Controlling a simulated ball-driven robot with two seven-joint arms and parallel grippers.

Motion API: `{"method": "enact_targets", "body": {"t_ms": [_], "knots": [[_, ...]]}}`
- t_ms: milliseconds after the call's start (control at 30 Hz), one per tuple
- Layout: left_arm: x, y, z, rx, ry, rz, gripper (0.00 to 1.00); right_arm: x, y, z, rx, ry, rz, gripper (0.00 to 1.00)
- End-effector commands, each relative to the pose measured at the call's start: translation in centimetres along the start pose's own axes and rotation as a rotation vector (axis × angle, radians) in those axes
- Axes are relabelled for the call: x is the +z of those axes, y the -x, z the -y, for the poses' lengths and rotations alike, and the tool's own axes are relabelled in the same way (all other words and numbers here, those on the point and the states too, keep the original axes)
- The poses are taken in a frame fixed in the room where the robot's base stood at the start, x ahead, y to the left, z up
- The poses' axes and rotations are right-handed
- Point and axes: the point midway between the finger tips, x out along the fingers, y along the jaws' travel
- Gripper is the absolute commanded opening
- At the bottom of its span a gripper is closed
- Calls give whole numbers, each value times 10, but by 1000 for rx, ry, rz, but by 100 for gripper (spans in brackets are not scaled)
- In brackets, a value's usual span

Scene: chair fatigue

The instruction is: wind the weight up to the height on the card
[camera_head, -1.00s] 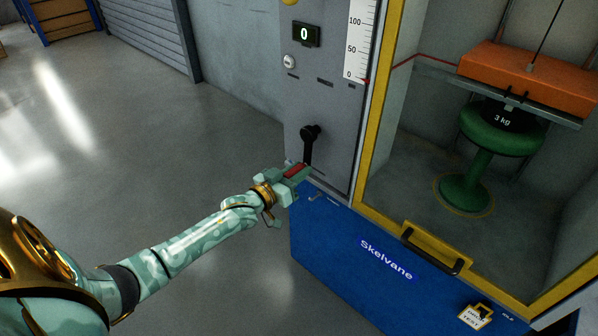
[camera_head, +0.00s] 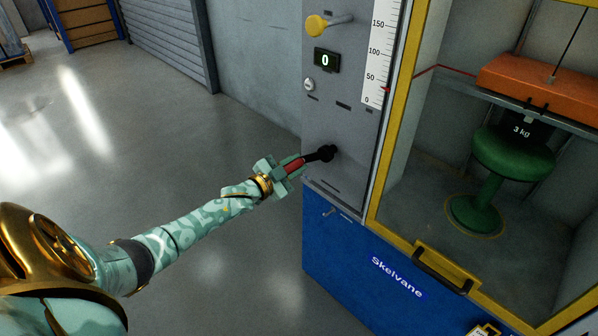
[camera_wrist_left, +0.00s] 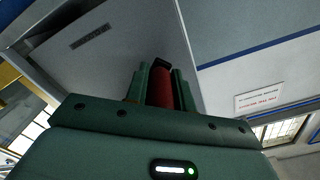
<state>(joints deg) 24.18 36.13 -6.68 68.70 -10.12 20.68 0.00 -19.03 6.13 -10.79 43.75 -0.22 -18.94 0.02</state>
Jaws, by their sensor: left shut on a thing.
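My left gripper (camera_head: 281,172) is shut on the red handle (camera_head: 295,164) of the black crank (camera_head: 322,154) on the grey panel. The crank arm points left. The wrist view also shows the red handle (camera_wrist_left: 160,88) between the fingers. The black weight (camera_head: 520,131) marked 3 kg hangs from the orange beam (camera_head: 540,88), just above the green stool (camera_head: 510,155). On the white scale (camera_head: 378,60), the red pointer (camera_head: 386,90) stands a little above 0, below 50. I cannot make out a height card. My right gripper is out of view.
The panel also has a display (camera_head: 326,61) reading 0 and a yellow knob (camera_head: 318,26). A yellow-framed enclosure with a black-handled front (camera_head: 440,272) stands to the right. A small tag (camera_head: 484,331) is cut off at the bottom.

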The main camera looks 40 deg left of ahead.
Motion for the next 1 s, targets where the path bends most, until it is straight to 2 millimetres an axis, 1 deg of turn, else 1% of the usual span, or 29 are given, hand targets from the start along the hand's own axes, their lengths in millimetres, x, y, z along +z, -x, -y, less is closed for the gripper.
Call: {"method": "enact_targets", "body": {"t_ms": [33, 333, 600, 1000], "knots": [[-4, 0, 10, -8, -40, -1, 0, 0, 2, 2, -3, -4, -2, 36], [-9, 0, 26, -9, -205, -1, 0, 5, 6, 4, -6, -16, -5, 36], [-12, 0, 31, -9, -266, 0, 0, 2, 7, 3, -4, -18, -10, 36], [-12, -1, 32, -10, -273, -1, 0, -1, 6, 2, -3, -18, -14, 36]]}}
